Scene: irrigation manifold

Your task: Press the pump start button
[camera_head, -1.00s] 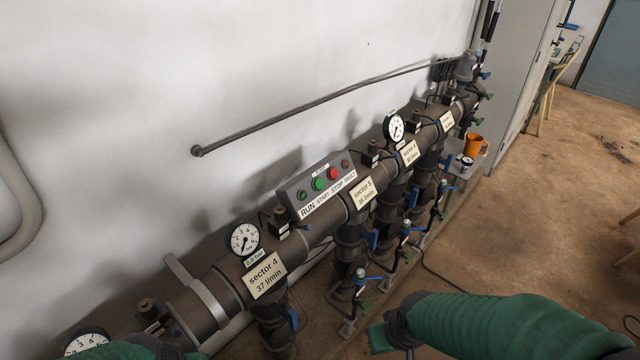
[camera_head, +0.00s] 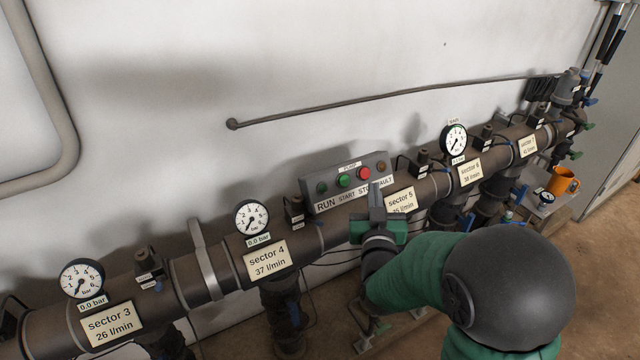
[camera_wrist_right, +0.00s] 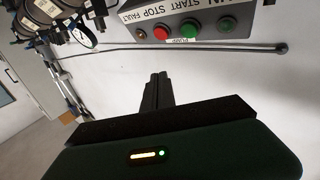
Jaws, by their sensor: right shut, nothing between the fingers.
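The pump control box (camera_head: 334,166) is a grey slanted panel on the pipe, labelled RUN, START, STOP, FAULT. The green START button (camera_head: 343,181) sits left of the red STOP button (camera_head: 364,173); both are visible. In the right wrist view START (camera_wrist_right: 191,27) lies beyond my fingertips, right of STOP (camera_wrist_right: 160,32). My right gripper (camera_head: 376,188) is shut and empty. In the head view its fingertips overlap the lower right of the panel, covering part of the STOP and FAULT lettering. The wrist view shows the fingertips apart from the buttons. My left gripper is out of view.
The brown manifold pipe (camera_head: 325,238) runs diagonally across, with gauges such as the sector 4 gauge (camera_head: 252,217) and label plates. A thin wall conduit (camera_head: 400,95) passes above the box. An orange mug (camera_head: 562,182) stands at the right.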

